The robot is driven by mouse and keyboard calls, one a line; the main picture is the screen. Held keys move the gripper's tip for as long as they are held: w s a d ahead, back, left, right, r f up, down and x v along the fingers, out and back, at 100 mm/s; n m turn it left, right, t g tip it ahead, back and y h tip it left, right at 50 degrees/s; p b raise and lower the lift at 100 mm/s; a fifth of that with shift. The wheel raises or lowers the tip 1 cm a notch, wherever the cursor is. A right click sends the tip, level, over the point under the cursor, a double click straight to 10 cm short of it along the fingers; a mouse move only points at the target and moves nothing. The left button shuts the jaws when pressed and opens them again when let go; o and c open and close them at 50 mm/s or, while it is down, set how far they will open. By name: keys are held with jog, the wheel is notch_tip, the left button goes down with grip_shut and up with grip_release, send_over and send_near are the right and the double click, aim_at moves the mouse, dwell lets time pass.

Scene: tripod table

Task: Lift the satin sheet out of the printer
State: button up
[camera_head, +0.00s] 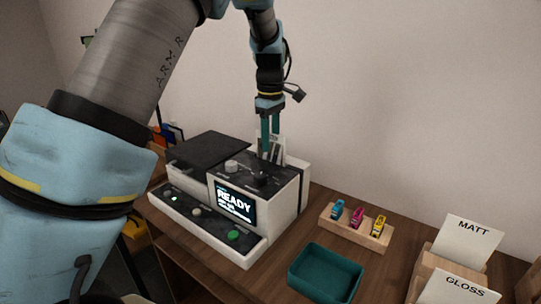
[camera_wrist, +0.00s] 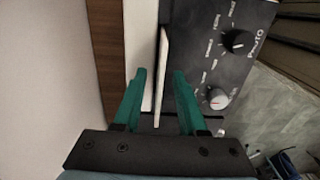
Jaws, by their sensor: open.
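The printer (camera_head: 283,203) is a white and black machine on the wooden table, with a lit screen reading READY. A pale sheet stands upright in the slot at the back of its top; in the head view it is partly hidden behind my gripper (camera_head: 270,137). In the wrist view the sheet (camera_wrist: 163,62) shows nearly edge-on as a thin white strip. My gripper (camera_wrist: 160,78) is open, its two green fingers on either side of the sheet's line. I see gaps beside the sheet. No label on it is readable.
Two printer knobs (camera_wrist: 237,42) lie right of the fingers. The wall is close behind the printer. A teal tray (camera_head: 325,291), a wooden holder (camera_head: 352,237) with coloured clips, and MATT (camera_head: 468,246) and GLOSS (camera_head: 456,289) cards stand to the right.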

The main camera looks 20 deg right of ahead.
grip_shut()
dwell(1.4)
